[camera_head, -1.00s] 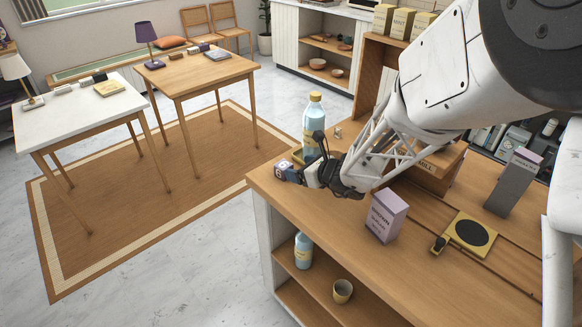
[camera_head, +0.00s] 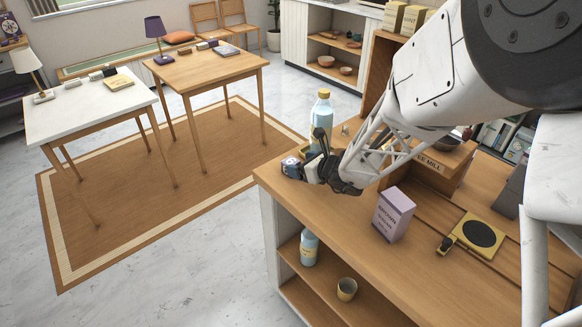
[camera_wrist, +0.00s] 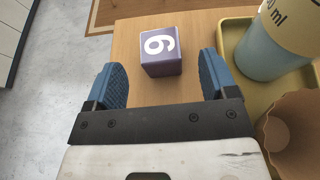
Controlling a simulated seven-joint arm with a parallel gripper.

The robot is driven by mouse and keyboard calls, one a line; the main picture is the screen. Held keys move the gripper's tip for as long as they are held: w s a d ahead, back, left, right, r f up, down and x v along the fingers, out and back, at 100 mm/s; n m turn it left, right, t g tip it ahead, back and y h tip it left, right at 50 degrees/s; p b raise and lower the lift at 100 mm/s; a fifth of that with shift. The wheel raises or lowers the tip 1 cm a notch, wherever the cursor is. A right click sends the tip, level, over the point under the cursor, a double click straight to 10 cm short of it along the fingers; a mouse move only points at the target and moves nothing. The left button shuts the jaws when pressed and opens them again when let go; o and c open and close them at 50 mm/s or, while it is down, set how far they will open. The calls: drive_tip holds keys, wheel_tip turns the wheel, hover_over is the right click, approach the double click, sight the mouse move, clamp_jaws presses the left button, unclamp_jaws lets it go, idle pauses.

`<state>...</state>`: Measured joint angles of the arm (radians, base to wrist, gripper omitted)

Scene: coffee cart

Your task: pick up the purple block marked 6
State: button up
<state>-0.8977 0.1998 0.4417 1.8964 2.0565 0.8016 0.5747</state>
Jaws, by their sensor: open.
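The purple block (camera_wrist: 161,52) shows a white 6 on its top face in the wrist view. It sits on the wooden counter top near its corner. My gripper (camera_wrist: 165,85) is open, with its two blue fingers apart. The block lies just ahead of the fingertips, roughly centred between them, and nothing is held. In the head view my gripper (camera_head: 308,165) is low at the counter's far left corner, and the block (camera_head: 291,166) shows beside the fingers, partly hidden by them.
A yellow tray (camera_wrist: 232,38) holding a bottle (camera_wrist: 262,52) lies close to the right finger in the wrist view. A brown cup-like object (camera_wrist: 292,130) is close by. In the head view, a lilac box (camera_head: 393,214) and a yellow scale (camera_head: 478,236) stand nearer on the counter.

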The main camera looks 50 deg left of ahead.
sight(293, 163)
drive_tip(key=shift+a+f, duration=0.1)
drive_tip(key=shift+x, duration=2.45)
drive_tip(key=shift+f, duration=0.1)
drive_tip(key=c, duration=1)
wheel_tip(293, 163, up, 18)
